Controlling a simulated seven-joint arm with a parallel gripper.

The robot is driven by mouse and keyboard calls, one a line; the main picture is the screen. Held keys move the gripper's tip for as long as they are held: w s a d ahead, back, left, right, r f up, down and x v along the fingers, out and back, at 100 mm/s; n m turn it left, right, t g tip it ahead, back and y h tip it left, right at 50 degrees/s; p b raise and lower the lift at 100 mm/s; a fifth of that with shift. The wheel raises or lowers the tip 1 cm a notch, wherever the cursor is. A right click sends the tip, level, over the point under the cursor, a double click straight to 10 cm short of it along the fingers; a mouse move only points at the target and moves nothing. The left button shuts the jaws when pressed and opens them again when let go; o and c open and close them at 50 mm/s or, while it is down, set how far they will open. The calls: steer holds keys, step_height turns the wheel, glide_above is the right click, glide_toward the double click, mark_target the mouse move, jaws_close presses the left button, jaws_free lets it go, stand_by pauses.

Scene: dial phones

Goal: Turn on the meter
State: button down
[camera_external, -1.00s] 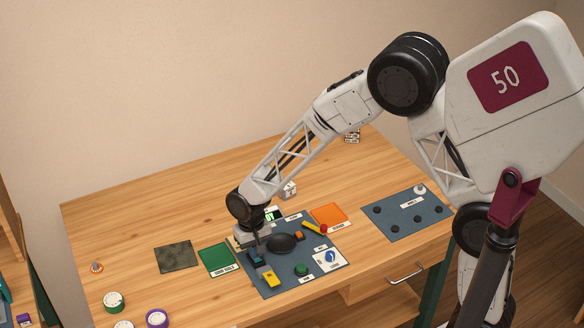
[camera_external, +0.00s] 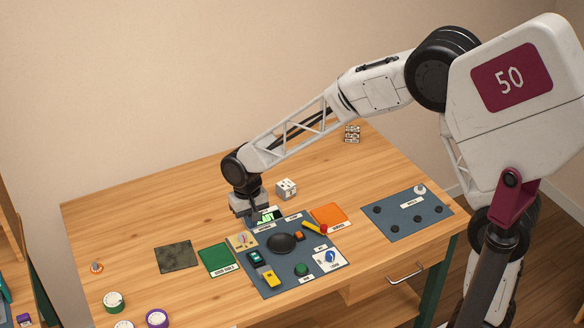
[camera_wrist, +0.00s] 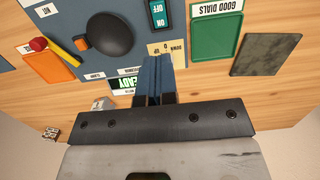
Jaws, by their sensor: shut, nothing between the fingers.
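The meter's small screen (camera_wrist: 125,83) is lit and shows green letters, partly hidden by my fingers, that end in "EADY". In the external view the lit screen (camera_external: 267,215) sits at the back of the blue-grey panel. A teal switch (camera_wrist: 158,13) marked ON and OFF is at the top of the wrist view, and it lies near the panel's left side in the external view (camera_external: 255,258). I cannot tell which side is pressed. My gripper (camera_wrist: 153,62) is shut and empty. In the external view my gripper (camera_external: 247,208) is above the panel's back left corner, apart from the switch.
A beige card (camera_wrist: 167,49) marked DOWN and UP lies near my fingertips. A black dome (camera_external: 281,243), a yellow piece (camera_external: 271,278), a green tray (camera_external: 216,260) and an orange tray (camera_external: 328,215) are around. A white cube (camera_external: 286,188) stands behind. The table's back left is clear.

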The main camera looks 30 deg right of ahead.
steer(key=shift+w+r, duration=0.2)
steer(key=shift+r, duration=1.35)
steer(key=s+d+r+t, duration=0.1)
steer(key=s+d+r, duration=0.25)
steer(key=d, duration=0.35)
steer(key=s+d+r, duration=0.3)
steer(key=d+r, duration=0.2)
steer(key=d, duration=0.2)
steer(key=s+d+r+t, duration=0.1)
steer(key=s+d+r, duration=0.3)
steer(key=d, duration=0.3)
steer(key=s+d+r+t, duration=0.1)
steer(key=s+d+r, duration=0.1)
steer(key=s+d, duration=1.2)
steer(key=s, duration=0.3)
steer(key=shift+s+r+t, duration=0.25)
steer(key=shift+s+t, duration=0.1)
steer(key=shift+t, duration=0.05)
steer(key=c, duration=1.8)
jaws_free()
